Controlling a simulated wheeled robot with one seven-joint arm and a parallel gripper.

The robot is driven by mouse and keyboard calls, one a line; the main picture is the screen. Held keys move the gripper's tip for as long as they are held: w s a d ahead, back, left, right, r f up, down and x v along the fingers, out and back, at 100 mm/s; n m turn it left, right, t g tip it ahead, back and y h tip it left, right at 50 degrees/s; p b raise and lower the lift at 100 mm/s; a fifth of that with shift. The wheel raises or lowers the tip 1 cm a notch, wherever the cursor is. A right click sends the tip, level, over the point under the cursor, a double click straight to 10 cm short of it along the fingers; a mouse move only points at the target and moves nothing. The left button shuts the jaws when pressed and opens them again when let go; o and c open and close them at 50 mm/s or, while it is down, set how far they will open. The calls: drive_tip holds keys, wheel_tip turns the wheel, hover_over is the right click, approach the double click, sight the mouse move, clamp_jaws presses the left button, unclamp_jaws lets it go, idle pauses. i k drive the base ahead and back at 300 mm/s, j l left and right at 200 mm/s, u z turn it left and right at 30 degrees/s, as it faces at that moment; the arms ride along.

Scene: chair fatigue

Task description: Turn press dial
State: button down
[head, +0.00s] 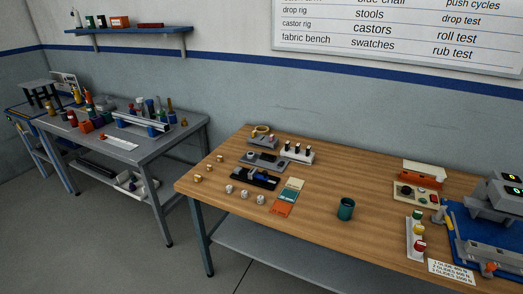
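A blue and grey machine (490,235) that looks like the press stands at the right end of the wooden table, cut off by the picture's edge. Grey units with lit green readouts (512,190) sit at its upper part. My gripper is not in view.
The wooden table (310,213) also bears a dark green cup (346,209), a white rack with coloured knobs (416,236), colour swatches (287,197) and small fixtures at its left. A label card (452,271) lies at the front. A grey bench (185,138) stands left, with floor between.

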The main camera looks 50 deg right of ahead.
sight(406, 190)
drive_tip(key=z, duration=2.15)
